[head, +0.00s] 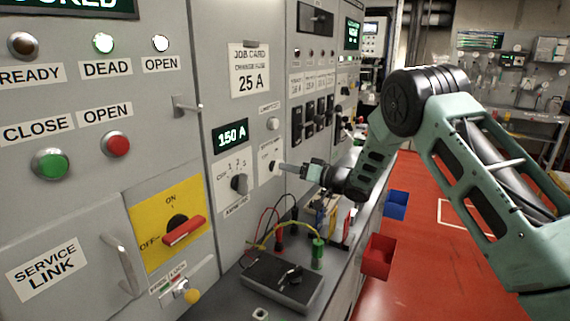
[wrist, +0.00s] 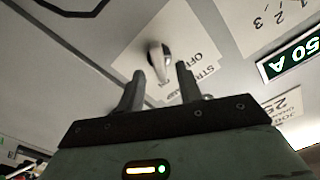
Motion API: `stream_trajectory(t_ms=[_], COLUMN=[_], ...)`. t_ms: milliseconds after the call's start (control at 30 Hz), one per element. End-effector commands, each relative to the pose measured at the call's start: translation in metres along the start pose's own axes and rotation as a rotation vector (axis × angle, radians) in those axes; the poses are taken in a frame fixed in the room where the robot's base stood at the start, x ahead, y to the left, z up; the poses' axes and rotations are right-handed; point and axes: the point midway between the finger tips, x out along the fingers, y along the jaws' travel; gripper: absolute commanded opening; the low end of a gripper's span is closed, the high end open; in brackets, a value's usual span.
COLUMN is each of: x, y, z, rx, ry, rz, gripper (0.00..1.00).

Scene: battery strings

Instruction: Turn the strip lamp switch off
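The plate's text is upside down there and partly hidden, with "STR" and "OFF" readable. My gripper (wrist: 160,72) is open, with its two fingers apart and the lever's end close to the gap between their tips. I cannot tell whether either finger touches it. In the head view my gripper (head: 284,168) points left at the switch plate (head: 268,153) on the grey panel, and the fingers partly cover the lever.
Left of the plate are the ammeter selector knob (head: 239,184) and a green "150 A" display (head: 230,136). Below, a black box (head: 283,283) with coloured leads stands on the bench. Red (head: 378,257) and blue (head: 397,204) bins hang at the bench edge. Red floor lies open at right.

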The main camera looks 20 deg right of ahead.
Motion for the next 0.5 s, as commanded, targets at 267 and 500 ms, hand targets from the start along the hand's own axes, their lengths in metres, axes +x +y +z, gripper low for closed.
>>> stream_trajectory(t_ms=[267,500], x=[0.021,0.022], y=[0.000,0.000], z=[0.000,0.000], rx=[-0.001,0.000], ry=[-0.001,0.000], rz=[0.001,0.001], gripper=[0.35,0.35])
